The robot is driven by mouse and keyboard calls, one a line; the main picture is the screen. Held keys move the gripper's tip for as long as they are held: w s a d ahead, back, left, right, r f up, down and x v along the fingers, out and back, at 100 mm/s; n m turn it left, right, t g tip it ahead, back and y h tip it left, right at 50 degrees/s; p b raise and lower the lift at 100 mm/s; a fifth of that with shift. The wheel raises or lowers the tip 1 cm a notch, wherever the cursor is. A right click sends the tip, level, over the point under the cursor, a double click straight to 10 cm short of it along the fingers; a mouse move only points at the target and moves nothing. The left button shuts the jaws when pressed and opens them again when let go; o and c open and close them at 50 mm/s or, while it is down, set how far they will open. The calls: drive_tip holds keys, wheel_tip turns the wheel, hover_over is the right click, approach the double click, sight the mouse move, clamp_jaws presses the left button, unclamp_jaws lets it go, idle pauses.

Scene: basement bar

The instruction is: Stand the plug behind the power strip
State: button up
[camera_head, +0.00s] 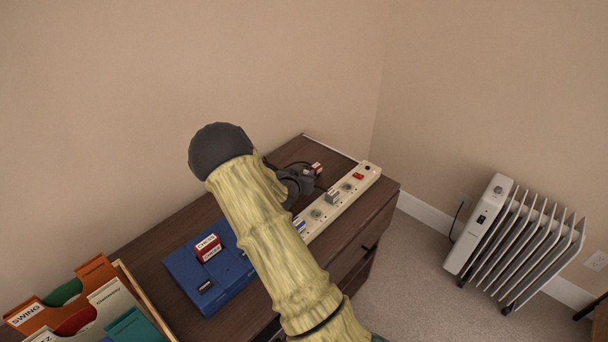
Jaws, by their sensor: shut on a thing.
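The white power strip (345,205) lies slantwise along the front of the dark brown dresser top. A grey plug (332,196) sits on it, and a blue piece (299,226) shows on its nearer part beside my arm. My gripper (309,175) is behind the strip, partly hidden by my arm. It is shut on a small red-and-white plug (316,167) close to the dresser top. A thin dark cord shows by the gripper. I cannot tell whether the held plug touches the surface.
A blue case (209,282) with a red-and-white labelled block (208,248) on it lies left of my arm. A crate of records (143,293) stands at lower left. The wall runs behind the dresser top (292,151). A white heater (515,245) stands on the floor at right.

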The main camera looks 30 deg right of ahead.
drive_tip(key=o, duration=0.9)
drive_tip(key=shift+s+a+f, duration=0.1)
drive_tip(key=shift+s+f, duration=0.1)
drive_tip(key=shift+f, duration=0.35)
drive_tip(key=shift+o, duration=0.3)
drive_tip(key=shift+f, duration=0.1)
drive_tip(key=shift+r+p, duration=0.4)
drive_tip(key=shift+p, duration=0.05)
drive_tip(key=shift+a+r, duration=0.2)
drive_tip(key=shift+r, duration=0.05)
drive_tip(key=v, duration=1.1)
drive_tip(key=shift+r, duration=0.45)
